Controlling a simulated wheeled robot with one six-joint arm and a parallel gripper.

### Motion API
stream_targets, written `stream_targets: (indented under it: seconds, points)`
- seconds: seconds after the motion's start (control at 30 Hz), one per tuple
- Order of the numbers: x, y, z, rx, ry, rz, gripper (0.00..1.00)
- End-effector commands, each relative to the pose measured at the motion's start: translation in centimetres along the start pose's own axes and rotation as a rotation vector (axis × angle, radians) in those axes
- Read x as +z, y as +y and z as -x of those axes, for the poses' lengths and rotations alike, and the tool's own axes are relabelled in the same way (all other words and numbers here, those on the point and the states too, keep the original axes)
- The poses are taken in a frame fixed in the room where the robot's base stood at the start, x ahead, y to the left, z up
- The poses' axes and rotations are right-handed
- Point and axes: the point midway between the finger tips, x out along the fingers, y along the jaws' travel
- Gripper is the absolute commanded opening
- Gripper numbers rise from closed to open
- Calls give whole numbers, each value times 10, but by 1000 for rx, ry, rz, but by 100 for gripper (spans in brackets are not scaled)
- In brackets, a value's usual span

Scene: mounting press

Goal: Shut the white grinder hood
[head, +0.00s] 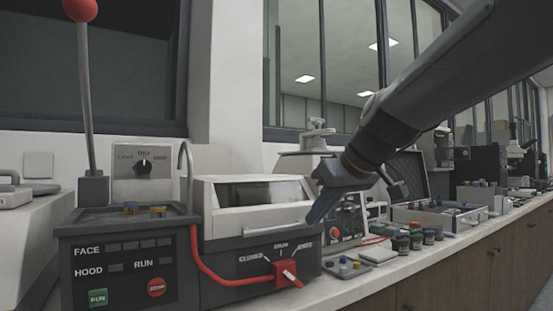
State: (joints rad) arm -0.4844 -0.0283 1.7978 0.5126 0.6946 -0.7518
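The white grinder hood (228,222) is a boxy cover with a dark window, in the middle-left of the head view. It sits low over a dark grey base, and I see no clear gap between them. A pale bar handle (272,231) runs along its lower front edge. My gripper (322,207) is at the right front corner of the hood, pointing down and left, near the handle's right end. I cannot tell whether it touches the hood. It holds nothing that I can see, and its finger opening is not clear from this side.
A red switch (288,273) sits on the base below the hood. A control box (125,265) with a red-knobbed lever (84,90) stands at left, joined by a red cable. A small tray (348,268), jars (408,240) and a case crowd the counter at right.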

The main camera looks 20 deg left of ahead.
Motion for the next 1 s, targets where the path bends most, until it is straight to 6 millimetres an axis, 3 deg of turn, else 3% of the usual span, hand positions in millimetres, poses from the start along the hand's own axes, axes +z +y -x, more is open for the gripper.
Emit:
stream_targets:
  seconds: [0.03,0.07,0.3,0.7,1.0]
  points:
    - [10,-2,-7,-11,-31,-4,0]
    - [6,-2,-4,-10,-28,-4,0]
    - [-33,-1,28,3,4,0,0]
    - [31,0,74,6,11,-3,0]
    - [61,-1,83,3,-15,-25,0]
